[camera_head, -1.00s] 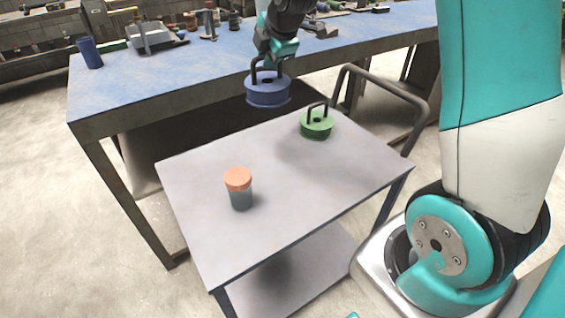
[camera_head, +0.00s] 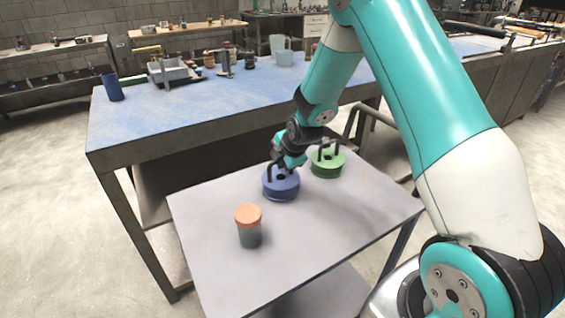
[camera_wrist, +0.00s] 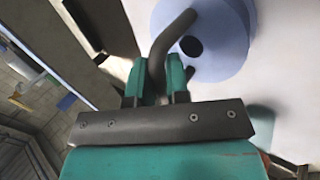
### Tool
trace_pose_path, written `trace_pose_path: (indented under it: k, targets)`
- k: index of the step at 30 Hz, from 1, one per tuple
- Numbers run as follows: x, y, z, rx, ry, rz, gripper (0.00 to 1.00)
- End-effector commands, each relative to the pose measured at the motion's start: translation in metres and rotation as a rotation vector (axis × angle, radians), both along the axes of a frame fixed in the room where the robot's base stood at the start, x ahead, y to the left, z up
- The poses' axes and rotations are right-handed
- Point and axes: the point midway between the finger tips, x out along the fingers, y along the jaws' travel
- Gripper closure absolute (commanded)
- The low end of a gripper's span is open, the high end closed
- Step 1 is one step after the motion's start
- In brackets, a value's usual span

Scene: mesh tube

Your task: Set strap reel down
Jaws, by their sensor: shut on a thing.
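The strap reel is a blue round reel (camera_head: 281,187) with a dark handle on top. In the head view it is at the grey cart top (camera_head: 330,222), near its back left part; I cannot tell whether it touches the surface. My gripper (camera_head: 279,163) is above the reel and shut on its handle. The wrist view shows the handle between the teal fingers (camera_wrist: 160,88) and the blue reel (camera_wrist: 222,50) with its dark centre hole beyond. The reel's underside is hidden.
A green reel (camera_head: 326,168) with a dark handle stands just behind and right of the blue one. A jar with an orange lid (camera_head: 248,218) stands in front left. The blue workbench (camera_head: 190,112) is behind the cart. The cart's right front is clear.

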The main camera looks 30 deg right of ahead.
Motion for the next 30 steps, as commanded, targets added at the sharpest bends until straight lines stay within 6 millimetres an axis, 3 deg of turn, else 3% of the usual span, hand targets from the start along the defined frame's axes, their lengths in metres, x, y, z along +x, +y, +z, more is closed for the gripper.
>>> trace_pose_path:
  k: [3, 13, 14, 17, 25, 30]
  targets:
    - [0.001, 0.0, -0.009, 0.0, -0.003, 0.0, 1.0]
    - [0.001, 0.0, -0.013, 0.0, -0.004, 0.0, 1.0]
    - [0.0, 0.0, -0.013, 0.001, -0.002, -0.001, 0.79]
    - [0.0, 0.0, -0.012, 0.001, -0.002, -0.001, 0.58]
    - [0.0, 0.0, -0.011, 0.001, -0.002, -0.001, 0.58]
    - [-0.007, 0.0, 0.003, 0.0, -0.005, -0.001, 0.58]
